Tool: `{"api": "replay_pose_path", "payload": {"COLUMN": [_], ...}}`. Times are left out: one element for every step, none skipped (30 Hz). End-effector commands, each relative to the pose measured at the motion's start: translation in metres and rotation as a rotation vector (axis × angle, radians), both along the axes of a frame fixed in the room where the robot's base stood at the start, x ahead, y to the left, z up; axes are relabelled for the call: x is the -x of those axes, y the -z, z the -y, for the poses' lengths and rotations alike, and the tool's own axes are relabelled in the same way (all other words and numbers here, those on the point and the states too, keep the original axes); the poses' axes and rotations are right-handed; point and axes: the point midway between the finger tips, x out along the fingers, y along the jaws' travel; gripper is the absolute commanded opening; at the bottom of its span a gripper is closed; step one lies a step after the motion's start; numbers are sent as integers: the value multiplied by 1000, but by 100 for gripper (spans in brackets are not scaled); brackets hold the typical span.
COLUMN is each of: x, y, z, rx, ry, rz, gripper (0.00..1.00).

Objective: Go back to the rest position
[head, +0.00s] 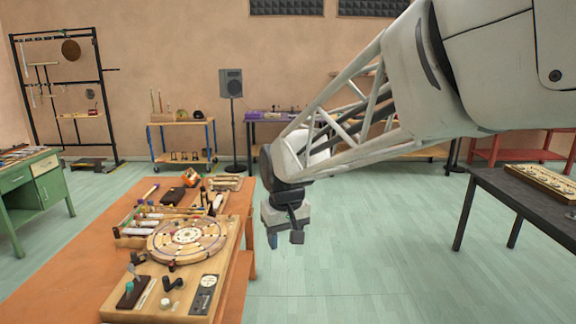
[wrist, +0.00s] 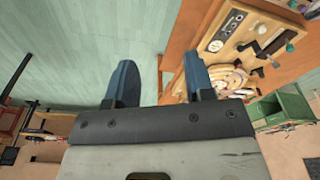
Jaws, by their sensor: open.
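My gripper (head: 273,240) hangs from my arm in the head view. It is over the gap just right of the orange table (head: 236,240), pointing down toward the floor. In the wrist view its two blue fingers (wrist: 160,78) stand apart with nothing between them. One finger shows against the green floor and the other in front of the table's edge. The round wooden board (head: 187,238) on the table is to the left of my gripper and apart from it.
A wooden panel with knobs and a dial (head: 206,281) lies at the table's front. A dark table (head: 490,190) stands at the right, a green cabinet (head: 48,185) at the left. A speaker on a stand (head: 231,84) is at the back. The floor (head: 360,260) between the tables is clear.

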Motion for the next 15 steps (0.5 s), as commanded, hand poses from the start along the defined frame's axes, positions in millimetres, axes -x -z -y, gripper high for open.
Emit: {"api": "replay_pose_path", "payload": {"x": [11,16,24,30,36,44,51,57,66,72,79,87,94,101,109], "y": [-4,-6,-7,-8,-9,-11,-11,-12,-13,-13,-14,-13,-14,-13,-13], "z": [14,21,31,37,44,53,59,66,74,80,86,94,99,105,112], "rx": [-3,-4,-5,-6,-7,-9,-9,-11,-12,-12,-13,-14,-15,-16,-17], "ry": [21,32,47,58,69,84,95,106,121,131,142,157,168,179,194], "rz": [8,10,14,16,18,23,25,28,32,35,38,41,44,47,51], "gripper": [48,48,48,48,48,48,48,48,48,48,48,48,48,48,48]}}
